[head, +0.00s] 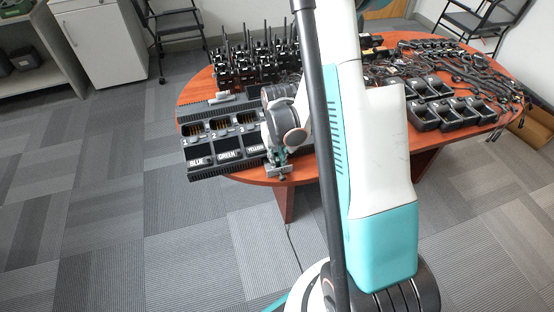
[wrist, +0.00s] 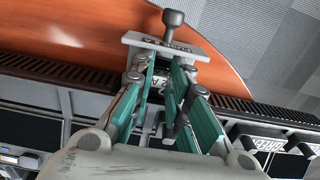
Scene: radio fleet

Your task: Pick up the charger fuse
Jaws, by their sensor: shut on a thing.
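A small grey piece with a flat plate and a dark knob, which looks like the charger fuse (head: 279,171), is at my gripper (head: 277,157) by the table's front edge. In the wrist view the fuse (wrist: 150,42) shows at the far end of my teal fingers (wrist: 163,78), plate and knob beyond the tips. The fingers are shut on it; a dark labelled part shows between them. The long multi-bay charger (head: 198,172) lies just behind and left of my gripper. In the wrist view its slotted strip (wrist: 60,72) passes under the fingers. My wrist hides its right end.
The round wooden table (head: 190,92) holds several upright radios (head: 262,62) at the back and several black charging cups (head: 455,112) at the right, with tangled cables beyond. A small pale piece (head: 221,98) sits behind the charger. The carpet in front is clear.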

